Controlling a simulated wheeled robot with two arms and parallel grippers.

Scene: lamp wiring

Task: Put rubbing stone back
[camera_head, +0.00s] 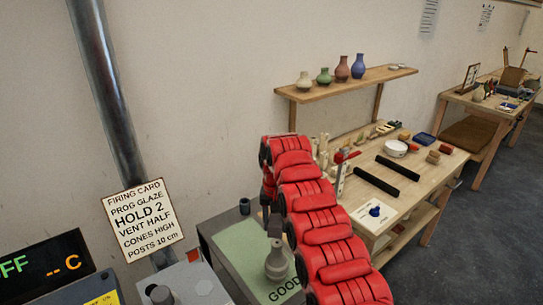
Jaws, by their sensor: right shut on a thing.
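My right arm (325,235) rises from the bottom right as a chain of red segments and bends down at its top. My right gripper (266,210) is small and dark, mostly hidden behind the arm, over the far edge of a green board (230,250). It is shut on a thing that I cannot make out. I cannot pick out the rubbing stone for certain in this view. My left gripper is not in view.
A grey vase (277,264) stands on the green board, close to my arm. A dark cup (244,206) stands behind it. A wooden bench (385,217) with tools and black bars is at right, under a shelf (345,87) of vases. A firing card (140,222) is at left.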

